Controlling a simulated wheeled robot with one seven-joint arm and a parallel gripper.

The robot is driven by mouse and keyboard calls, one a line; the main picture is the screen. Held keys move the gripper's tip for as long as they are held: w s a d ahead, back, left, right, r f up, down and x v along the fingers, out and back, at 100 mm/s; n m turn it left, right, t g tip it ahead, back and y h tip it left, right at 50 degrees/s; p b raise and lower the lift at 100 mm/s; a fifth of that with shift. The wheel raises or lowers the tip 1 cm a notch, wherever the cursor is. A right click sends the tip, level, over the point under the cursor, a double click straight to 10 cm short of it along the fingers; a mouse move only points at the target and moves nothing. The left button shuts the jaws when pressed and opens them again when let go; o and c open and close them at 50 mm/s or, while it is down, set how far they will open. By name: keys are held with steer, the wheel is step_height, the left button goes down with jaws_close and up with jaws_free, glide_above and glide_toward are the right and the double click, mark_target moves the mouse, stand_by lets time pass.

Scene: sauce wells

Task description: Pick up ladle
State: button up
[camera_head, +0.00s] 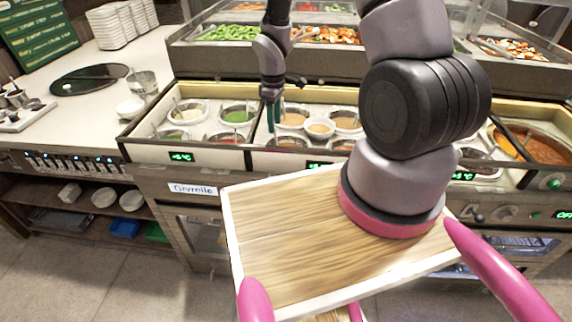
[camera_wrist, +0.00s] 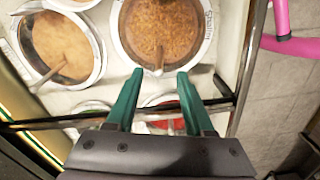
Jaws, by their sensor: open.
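My gripper (camera_head: 271,124) hangs over the row of sauce wells on the counter in the head view. In the wrist view its two green fingers (camera_wrist: 160,75) are apart, with nothing gripped between them. A thin brown ladle handle (camera_wrist: 159,58) stands in a round well of grainy orange-brown sauce (camera_wrist: 163,24), its near end close to the gap between the fingertips. Its bowl is hidden in the sauce. A second ladle handle (camera_wrist: 47,76) leans in the well of tan sauce (camera_wrist: 60,42) to the left. In the head view I cannot single out the ladle near the fingers.
A dark bar (camera_wrist: 60,122) crosses the wrist view behind the fingers. Partly hidden red and green wells lie beyond it. In the head view, the other wells (camera_head: 237,114) stand close by, food trays (camera_head: 228,33) lie behind, and a pot of orange sauce (camera_head: 540,148) is at right.

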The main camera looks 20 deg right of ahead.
mark_target(275, 141)
step_height(275, 141, down, 5)
steer(key=shift+w+r, duration=0.1)
steer(key=shift+w, duration=0.05)
jaws_close()
step_height(275, 141, up, 10)
stand_by(0.8)
